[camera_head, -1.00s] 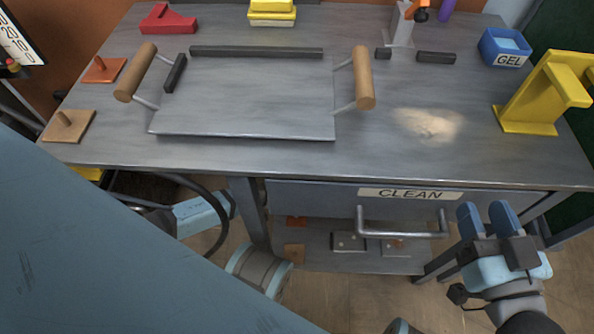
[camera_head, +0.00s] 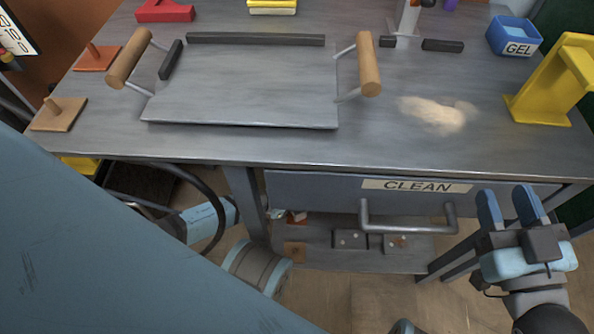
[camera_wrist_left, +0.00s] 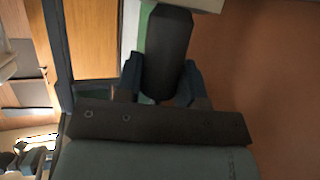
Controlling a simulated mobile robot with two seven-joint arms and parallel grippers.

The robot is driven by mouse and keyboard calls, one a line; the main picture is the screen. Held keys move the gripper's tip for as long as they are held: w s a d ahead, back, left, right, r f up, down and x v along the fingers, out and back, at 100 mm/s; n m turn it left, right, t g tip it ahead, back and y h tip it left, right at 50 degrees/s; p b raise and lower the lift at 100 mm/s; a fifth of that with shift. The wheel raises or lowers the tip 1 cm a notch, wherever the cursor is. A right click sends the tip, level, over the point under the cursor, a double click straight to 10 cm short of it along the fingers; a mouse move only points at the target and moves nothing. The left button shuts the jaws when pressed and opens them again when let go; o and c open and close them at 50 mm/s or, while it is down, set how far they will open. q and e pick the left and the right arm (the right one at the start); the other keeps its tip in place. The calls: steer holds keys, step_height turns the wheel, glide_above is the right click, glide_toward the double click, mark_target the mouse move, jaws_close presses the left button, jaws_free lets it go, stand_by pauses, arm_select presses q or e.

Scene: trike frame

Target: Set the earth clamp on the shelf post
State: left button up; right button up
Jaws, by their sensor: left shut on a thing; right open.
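In the left wrist view my left gripper (camera_wrist_left: 160,90) is shut on a dark, rounded, oblong piece (camera_wrist_left: 167,45), which appears to be the earth clamp. In the head view I cannot make out the left gripper clearly. The shelf post (camera_head: 244,205) is the grey front leg of the bench, left of the drawer, with the lower shelf (camera_head: 340,262) beside it. My right gripper (camera_head: 510,208) is open and empty, at the right in front of the drawer.
The bench top (camera_head: 300,148) carries a metal plate with wooden handles (camera_head: 240,95), a yellow stand (camera_head: 550,85) and a GEL tub (camera_head: 513,37). The CLEAN drawer (camera_head: 320,188) has a protruding handle (camera_head: 408,230). A black cable (camera_head: 214,190) loops left of the post.

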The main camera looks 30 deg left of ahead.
arm_select(q)
steer(key=shift+f, duration=0.4)
stand_by(0.4)
steer(key=o, duration=1)
steer(key=shift+s+a+r, duration=0.15)
steer(key=shift+s+a, duration=0.05)
arm_select(e)
steer(key=shift+r, duration=0.2)
steer(key=p, duration=0.1)
steer(key=m+p, duration=0.1)
steer(key=p, duration=0.1)
steer(key=shift+s+a+r+g, duration=0.2)
steer(key=shift+s+r+g, duration=0.1)
steer(key=shift+g, duration=0.1)
arm_select(q)
steer(key=p+v, duration=0.3)
steer(key=v, duration=1)
arm_select(e)
steer(key=shift+s+a+f+m+g+h, duration=0.25)
steer(key=shift+s+a+f+m+g, duration=0.1)
steer(key=shift+s+f+m, duration=0.3)
steer(key=shift+s+a+f+m+g+h, duration=0.3)
steer(key=shift+s+m, duration=0.2)
steer(key=shift+m, duration=0.35)
